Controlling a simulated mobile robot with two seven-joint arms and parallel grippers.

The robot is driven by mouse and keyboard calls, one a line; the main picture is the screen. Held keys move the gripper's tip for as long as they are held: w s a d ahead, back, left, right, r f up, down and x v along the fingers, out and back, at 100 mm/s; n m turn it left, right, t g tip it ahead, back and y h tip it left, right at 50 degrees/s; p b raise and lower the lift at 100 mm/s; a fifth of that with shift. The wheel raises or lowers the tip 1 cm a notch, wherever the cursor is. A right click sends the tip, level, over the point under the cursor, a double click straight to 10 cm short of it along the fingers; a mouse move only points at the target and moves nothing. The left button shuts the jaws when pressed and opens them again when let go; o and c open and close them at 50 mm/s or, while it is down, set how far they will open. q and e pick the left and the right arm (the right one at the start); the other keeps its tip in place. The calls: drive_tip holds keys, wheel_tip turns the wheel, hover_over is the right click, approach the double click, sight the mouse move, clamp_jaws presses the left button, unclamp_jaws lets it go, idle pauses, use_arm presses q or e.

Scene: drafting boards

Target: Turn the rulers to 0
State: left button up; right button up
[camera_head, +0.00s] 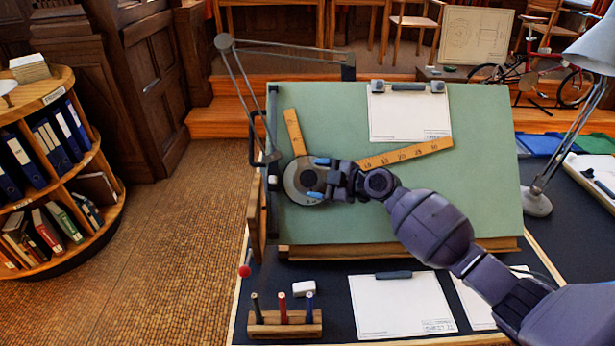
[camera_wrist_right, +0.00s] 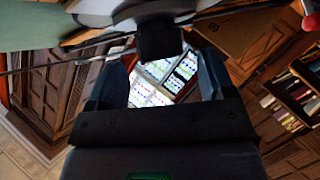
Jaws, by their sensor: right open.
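Two wooden rulers are joined at a round grey protractor head (camera_head: 293,193) on the green drafting board (camera_head: 470,195). The long ruler (camera_head: 405,153) slants up to the right. The short ruler (camera_head: 293,131) points up and leans slightly left. A dark knob (camera_head: 308,178) sits on the head. My right gripper (camera_head: 318,178) is open at the head, its blue-tipped fingers to either side of the knob. In the right wrist view a dark knob (camera_wrist_right: 159,40) shows ahead between the spread fingers; I cannot tell whether they touch it. My left gripper is out of view.
A jointed drafting arm (camera_head: 246,95) runs along the board's left and top. A sheet (camera_head: 408,115) is clipped at the top. A pen holder (camera_head: 285,325), an eraser (camera_head: 303,289) and paper (camera_head: 400,305) lie in front. A lamp (camera_head: 537,203) stands at the right.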

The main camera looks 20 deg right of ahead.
sight(310, 178)
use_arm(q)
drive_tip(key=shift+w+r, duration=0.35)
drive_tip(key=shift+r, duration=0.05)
use_arm(e)
drive_tip(key=shift+x, duration=1.85)
